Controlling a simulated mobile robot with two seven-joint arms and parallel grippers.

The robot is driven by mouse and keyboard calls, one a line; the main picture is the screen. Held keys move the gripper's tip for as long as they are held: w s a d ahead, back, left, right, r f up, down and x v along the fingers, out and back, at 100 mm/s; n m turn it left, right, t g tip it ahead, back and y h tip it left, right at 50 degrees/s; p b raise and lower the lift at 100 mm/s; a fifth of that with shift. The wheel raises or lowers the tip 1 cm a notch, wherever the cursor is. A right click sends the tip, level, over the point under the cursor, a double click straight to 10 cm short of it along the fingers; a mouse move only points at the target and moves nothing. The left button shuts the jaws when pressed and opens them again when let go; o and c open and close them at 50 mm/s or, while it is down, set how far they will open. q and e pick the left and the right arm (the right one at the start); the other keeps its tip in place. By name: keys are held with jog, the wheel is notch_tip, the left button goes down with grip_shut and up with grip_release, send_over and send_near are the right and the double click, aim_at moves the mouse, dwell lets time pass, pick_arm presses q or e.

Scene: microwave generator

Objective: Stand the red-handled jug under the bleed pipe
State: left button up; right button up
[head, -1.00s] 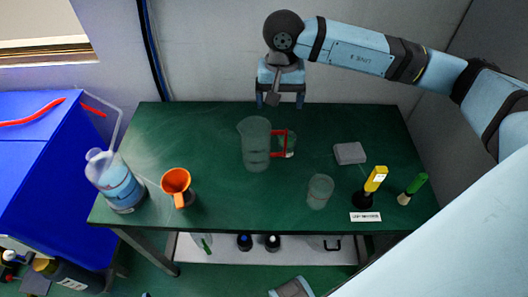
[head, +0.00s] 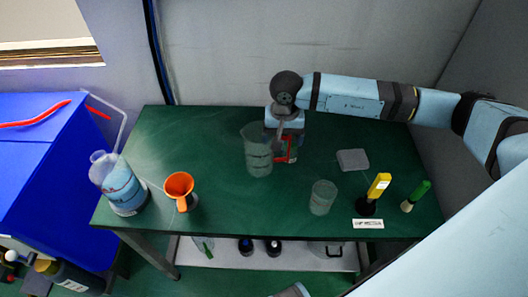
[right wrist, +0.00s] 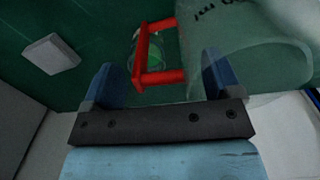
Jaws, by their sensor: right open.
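The clear jug (head: 257,152) with a red handle (head: 291,150) stands upright on the green bench, its handle on the right. My right gripper (head: 284,137) is open, its fingers around the handle region. In the right wrist view the red handle (right wrist: 162,76) lies between the two blue fingers (right wrist: 160,84), with visible gaps on both sides. Part of the jug's body (right wrist: 255,50) fills the upper right there. I cannot make out the bleed pipe for certain. My left gripper is not in view.
A clear beaker (head: 322,197), grey block (head: 352,160), yellow-handled tool (head: 378,186) and green-handled brush (head: 416,195) are at right. An orange funnel (head: 180,189) and bottle (head: 122,188) are at left, beside a blue cabinet (head: 50,150). The bench between is clear.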

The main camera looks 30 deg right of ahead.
jog(key=shift+f, duration=0.8)
jog(key=c, duration=1.3)
